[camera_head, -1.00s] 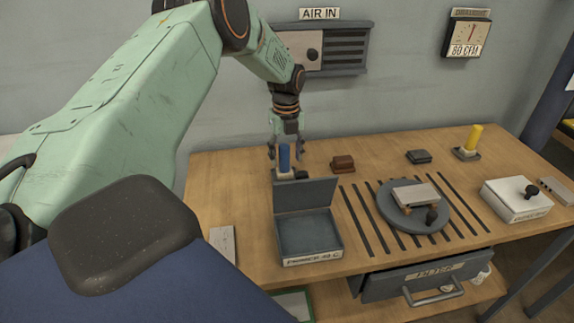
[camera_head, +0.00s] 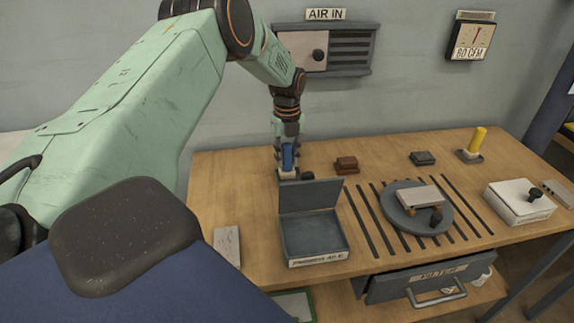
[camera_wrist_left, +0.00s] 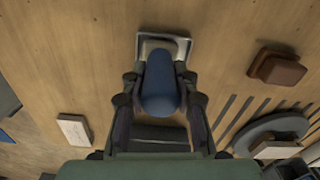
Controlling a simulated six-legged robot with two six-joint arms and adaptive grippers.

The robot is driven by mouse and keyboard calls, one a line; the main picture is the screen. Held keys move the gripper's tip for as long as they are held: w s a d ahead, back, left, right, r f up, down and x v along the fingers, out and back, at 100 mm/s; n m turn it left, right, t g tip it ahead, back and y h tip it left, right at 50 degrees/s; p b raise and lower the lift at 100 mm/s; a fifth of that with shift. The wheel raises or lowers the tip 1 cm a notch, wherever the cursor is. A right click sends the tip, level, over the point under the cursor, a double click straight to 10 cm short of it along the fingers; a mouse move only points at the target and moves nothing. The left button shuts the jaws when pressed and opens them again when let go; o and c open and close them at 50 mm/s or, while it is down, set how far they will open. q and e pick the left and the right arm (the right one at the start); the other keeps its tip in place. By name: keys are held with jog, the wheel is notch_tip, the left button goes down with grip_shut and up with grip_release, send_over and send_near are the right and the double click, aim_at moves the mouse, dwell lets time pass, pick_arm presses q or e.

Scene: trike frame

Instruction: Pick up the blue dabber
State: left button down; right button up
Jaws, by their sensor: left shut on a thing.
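The blue dabber (camera_head: 287,157) stands upright at the back left of the bench, behind the open grey box. Its pale lower part shows below the blue. My left gripper (camera_head: 287,150) comes down from above and is shut on the blue part. In the left wrist view the blue dabber (camera_wrist_left: 160,88) lies between the two fingers of my left gripper (camera_wrist_left: 160,95), over a pale-rimmed holder (camera_wrist_left: 150,40). I cannot tell whether its base touches the holder. My right gripper is not in view.
The grey box (camera_head: 313,240) with its raised lid is just in front of the dabber. A brown block (camera_head: 346,165) is to the right. A round turntable (camera_head: 392,208) bears a pale block. A yellow dabber (camera_head: 477,140) stands at the back right. A wall vent (camera_head: 345,55) is behind.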

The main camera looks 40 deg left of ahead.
pick_arm(q)
jog(key=shift+w+d, duration=0.1)
jog(key=shift+d, duration=0.25)
notch_tip(320, 180, up, 9)
jog(key=shift+r+p, duration=0.1)
jog(key=shift+p, duration=0.35)
jog(key=shift+a+r, duration=0.25)
jog(key=shift+d+r, duration=0.1)
jog(key=shift+d, duration=0.05)
